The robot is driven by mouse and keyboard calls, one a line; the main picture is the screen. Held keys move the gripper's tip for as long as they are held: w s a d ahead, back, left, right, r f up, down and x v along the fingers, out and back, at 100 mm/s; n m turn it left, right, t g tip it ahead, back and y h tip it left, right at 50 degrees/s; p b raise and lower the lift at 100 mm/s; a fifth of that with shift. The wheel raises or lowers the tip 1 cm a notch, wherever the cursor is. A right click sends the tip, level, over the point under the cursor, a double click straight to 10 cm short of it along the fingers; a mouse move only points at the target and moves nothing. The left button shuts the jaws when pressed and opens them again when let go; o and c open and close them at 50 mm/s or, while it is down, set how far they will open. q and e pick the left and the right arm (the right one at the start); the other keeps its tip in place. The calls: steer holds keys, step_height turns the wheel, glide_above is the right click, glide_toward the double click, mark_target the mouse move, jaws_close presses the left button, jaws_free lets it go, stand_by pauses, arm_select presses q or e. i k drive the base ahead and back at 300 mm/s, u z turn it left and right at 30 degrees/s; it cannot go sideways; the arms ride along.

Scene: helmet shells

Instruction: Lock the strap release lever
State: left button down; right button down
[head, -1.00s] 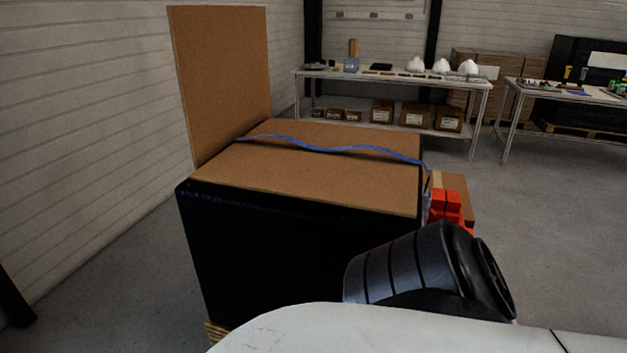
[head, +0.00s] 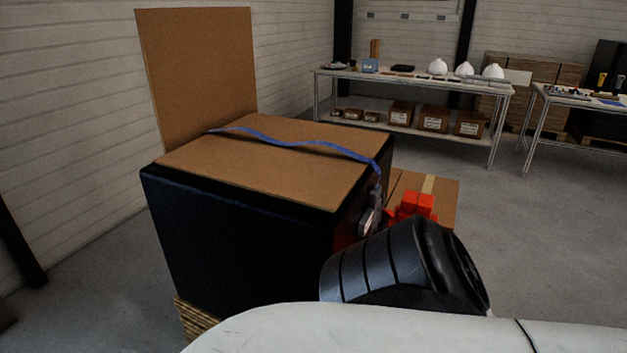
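A blue strap (head: 290,142) runs across the cardboard top of a large black-wrapped load (head: 240,235) and hangs over its right edge. A grey metal buckle (head: 371,214) hangs at the strap's end on the load's right side; I take it to carry the release lever, but it is too small to tell the lever's position. Red blocky parts (head: 414,206) show just right of the buckle; I cannot tell what they belong to. A black ribbed link of my arm is in front, below the buckle, and hides the area under it. Neither gripper's fingertips can be made out.
A cardboard panel (head: 200,80) stands upright at the load's back left. A taped cardboard box (head: 445,200) is behind the red parts. A shelf table (head: 415,80) with white helmet shells and another table (head: 580,97) stand at the back. Open floor lies to the right.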

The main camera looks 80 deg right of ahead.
mark_target(389, 213)
steer(key=k, duration=0.95)
steer(key=z, duration=2.55)
